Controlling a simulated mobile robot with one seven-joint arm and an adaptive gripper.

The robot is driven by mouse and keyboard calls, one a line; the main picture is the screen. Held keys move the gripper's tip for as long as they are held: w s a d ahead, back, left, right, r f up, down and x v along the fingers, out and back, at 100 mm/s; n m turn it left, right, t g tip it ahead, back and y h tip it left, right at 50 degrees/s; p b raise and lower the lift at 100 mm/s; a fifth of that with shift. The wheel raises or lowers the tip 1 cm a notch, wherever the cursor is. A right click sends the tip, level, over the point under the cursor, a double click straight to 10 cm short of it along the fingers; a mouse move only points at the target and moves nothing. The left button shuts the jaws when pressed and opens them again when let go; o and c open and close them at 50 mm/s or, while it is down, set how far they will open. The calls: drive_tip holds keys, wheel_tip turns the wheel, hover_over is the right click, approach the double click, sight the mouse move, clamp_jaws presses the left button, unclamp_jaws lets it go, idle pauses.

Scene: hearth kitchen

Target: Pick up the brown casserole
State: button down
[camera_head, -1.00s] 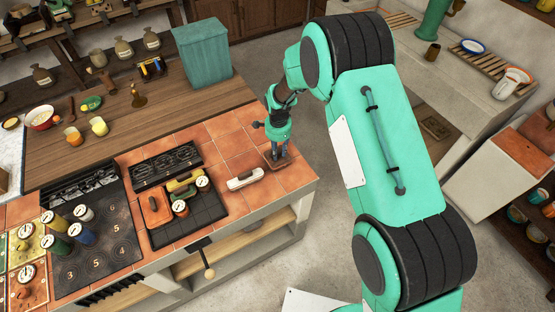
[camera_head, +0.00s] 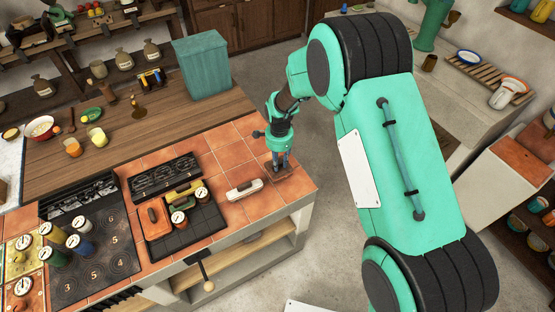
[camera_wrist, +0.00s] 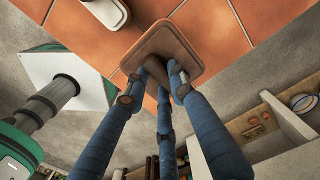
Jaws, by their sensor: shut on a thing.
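The brown casserole (camera_head: 291,174) is a small, rounded rectangular dish near the right front corner of the tiled counter. In the wrist view its flat brown lid or top (camera_wrist: 188,41) overlaps the counter's edge line. My gripper (camera_head: 279,164) points down on it from above. In the wrist view the blue fingers of my gripper (camera_wrist: 160,84) are closed around its brown middle handle, which they partly hide. I cannot tell whether the casserole touches the tiles or is slightly raised.
A white dish with a dark handle (camera_head: 245,189) lies just left of the casserole. Further left are a black tray (camera_head: 184,225) with several small items and a black hob (camera_head: 95,255). A teal bin (camera_head: 203,66) stands behind. Bare tiles (camera_head: 232,152) lie between.

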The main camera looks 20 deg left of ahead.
drive_tip(key=s+d+r, duration=0.1)
drive_tip(key=s+d, duration=0.5)
drive_tip(key=s, duration=0.5)
drive_tip(key=shift+s+d+r, duration=0.2)
drive_tip(key=shift+d+r, duration=0.05)
drive_tip(key=shift+d, duration=0.1)
